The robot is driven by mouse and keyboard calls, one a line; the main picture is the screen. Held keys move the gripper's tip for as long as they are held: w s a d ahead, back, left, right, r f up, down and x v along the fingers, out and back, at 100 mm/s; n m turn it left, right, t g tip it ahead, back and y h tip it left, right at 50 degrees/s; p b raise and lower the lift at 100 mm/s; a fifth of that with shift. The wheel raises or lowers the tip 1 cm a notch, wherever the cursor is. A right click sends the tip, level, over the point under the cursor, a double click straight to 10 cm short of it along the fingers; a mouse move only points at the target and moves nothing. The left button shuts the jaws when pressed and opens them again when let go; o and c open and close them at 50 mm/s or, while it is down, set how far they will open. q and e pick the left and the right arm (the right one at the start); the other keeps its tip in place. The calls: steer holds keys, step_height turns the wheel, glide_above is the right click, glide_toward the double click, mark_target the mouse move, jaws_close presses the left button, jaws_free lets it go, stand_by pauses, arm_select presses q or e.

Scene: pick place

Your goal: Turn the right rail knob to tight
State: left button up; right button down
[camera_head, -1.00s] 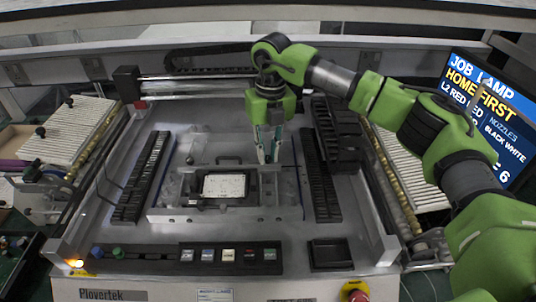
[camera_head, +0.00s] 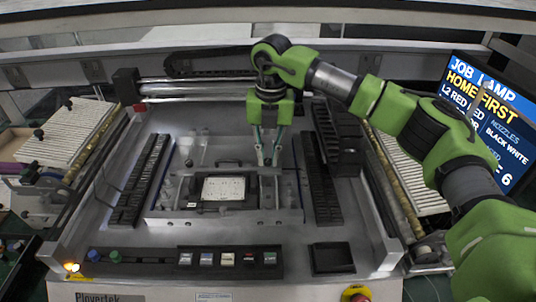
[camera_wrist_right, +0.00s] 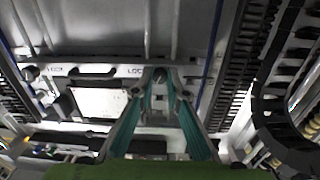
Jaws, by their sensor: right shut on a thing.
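My right gripper (camera_head: 268,160) points down at the right end of the rail behind the board fixture. In the right wrist view its teal fingers (camera_wrist_right: 160,92) close at their tips on the small dark right rail knob (camera_wrist_right: 160,74). The knob stands at the rail, to the right of partly readable lettering that starts "LOC". The fingers largely hide the knob in the head view, and its turn angle cannot be read. My left gripper is not in view.
A white board (camera_head: 223,188) sits in a dark frame in front of the rail. Black feeder racks stand at left (camera_head: 143,180) and right (camera_head: 322,175). A gantry beam (camera_head: 195,88) lies behind. A button panel (camera_head: 180,260) and a dark tray (camera_head: 331,258) are in front.

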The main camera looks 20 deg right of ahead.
mark_target(269, 160)
steer(key=c, duration=2)
jaws_free()
steer(key=shift+r, duration=0.15)
step_height(269, 160, up, 12)
steer(key=shift+d+f, duration=0.1)
steer(key=shift+d, duration=0.05)
steer(key=shift+s+f, duration=0.1)
